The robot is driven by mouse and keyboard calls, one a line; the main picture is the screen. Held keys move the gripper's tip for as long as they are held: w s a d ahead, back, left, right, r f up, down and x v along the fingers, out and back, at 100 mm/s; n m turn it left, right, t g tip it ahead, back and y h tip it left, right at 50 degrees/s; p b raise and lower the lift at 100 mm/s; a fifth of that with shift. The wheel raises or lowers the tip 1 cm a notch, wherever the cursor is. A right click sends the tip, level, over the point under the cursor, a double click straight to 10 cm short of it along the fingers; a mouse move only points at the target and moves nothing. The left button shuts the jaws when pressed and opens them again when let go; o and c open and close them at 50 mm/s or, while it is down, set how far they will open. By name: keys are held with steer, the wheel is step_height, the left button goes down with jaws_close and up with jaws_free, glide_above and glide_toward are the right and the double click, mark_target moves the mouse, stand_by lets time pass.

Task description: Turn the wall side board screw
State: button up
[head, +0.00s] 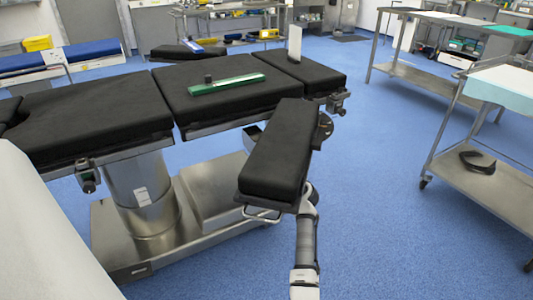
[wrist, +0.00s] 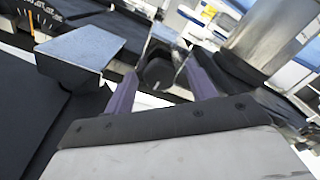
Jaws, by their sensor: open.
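The operating table (head: 110,108) has black pads, and a black side board (head: 275,150) sticks out toward me from its right part. A round dark fitting (head: 323,125) shows at the board's table end; I cannot tell if it is the screw. My arm reaches up from the bottom to the board's underside, and the board hides my gripper in the head view. In the wrist view my gripper (wrist: 160,88) is open with two purple-grey fingers apart. A dark knob-like part (wrist: 158,72) shows between or just beyond the fingertips; contact cannot be told.
A green tool (head: 227,84) and a small dark cylinder (head: 208,79) lie on the table pad. A white upright plate (head: 295,43) stands farther back. Steel trolleys (head: 490,165) stand at the right. Blue floor (head: 390,220) is clear right of the board.

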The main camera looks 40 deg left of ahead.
steer(key=shift+a, duration=0.15)
steer(key=shift+c, duration=0.4)
steer(key=c, duration=0.9)
